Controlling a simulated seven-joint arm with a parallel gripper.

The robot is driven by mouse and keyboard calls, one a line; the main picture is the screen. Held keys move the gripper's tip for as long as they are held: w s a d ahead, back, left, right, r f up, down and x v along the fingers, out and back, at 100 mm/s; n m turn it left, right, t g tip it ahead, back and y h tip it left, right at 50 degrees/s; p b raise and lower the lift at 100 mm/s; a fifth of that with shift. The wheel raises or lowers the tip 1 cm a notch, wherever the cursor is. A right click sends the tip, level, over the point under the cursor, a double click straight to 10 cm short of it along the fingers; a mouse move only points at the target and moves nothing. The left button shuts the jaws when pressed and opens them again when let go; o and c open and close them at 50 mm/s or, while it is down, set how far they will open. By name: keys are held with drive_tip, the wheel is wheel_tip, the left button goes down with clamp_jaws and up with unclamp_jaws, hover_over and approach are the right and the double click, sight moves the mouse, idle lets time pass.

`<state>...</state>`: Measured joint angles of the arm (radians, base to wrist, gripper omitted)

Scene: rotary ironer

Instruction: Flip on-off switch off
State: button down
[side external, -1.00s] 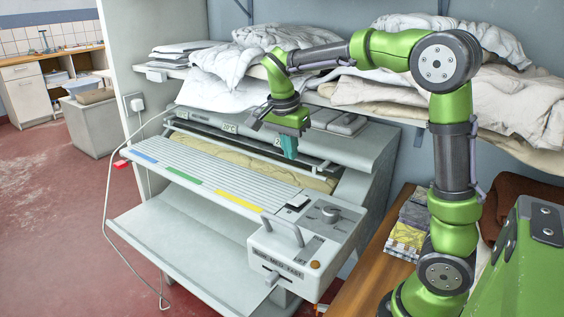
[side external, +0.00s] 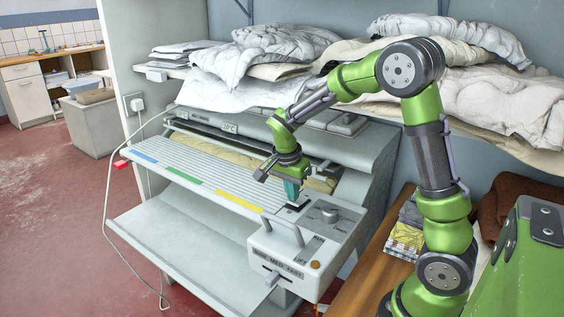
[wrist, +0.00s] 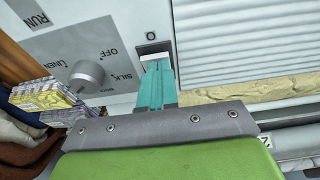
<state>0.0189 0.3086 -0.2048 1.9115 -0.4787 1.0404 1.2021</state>
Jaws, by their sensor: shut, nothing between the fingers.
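The on-off switch (wrist: 150,49) is a dark rocker in a white frame with an "O" mark beside it, on the ironer's control panel. In the side view it is a small dark patch (side external: 298,206) at the panel's upper left. My gripper (wrist: 158,68) has teal fingers, shut and empty, with their tips right at the switch in the wrist view, covering part of it. In the side view the gripper (side external: 292,197) points down onto the switch area. I cannot tell whether the tips touch the switch or which way the rocker is tilted.
A round dial (wrist: 86,75) with fabric labels sits beside the switch. A raised handle (side external: 283,230) stands at the panel's front. The slatted board (side external: 208,178) lies left of the panel. Folded linen (side external: 265,60) fills the shelf behind.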

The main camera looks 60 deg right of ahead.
drive_tip(key=shift+a+f+h, duration=0.25)
drive_tip(key=shift+f+h, duration=0.25)
drive_tip(key=shift+h, duration=0.1)
drive_tip(key=shift+d+r, duration=0.1)
drive_tip(key=shift+d, duration=0.05)
drive_tip(key=shift+d+r, duration=0.25)
drive_tip(key=shift+d, duration=0.35)
drive_tip(key=shift+r, duration=0.15)
drive_tip(key=shift+a+r, duration=0.1)
drive_tip(key=shift+r, duration=0.25)
drive_tip(key=a+v, duration=0.1)
drive_tip(key=v, duration=1.2)
drive_tip(key=shift+a+f, duration=0.2)
drive_tip(key=shift+f, duration=0.1)
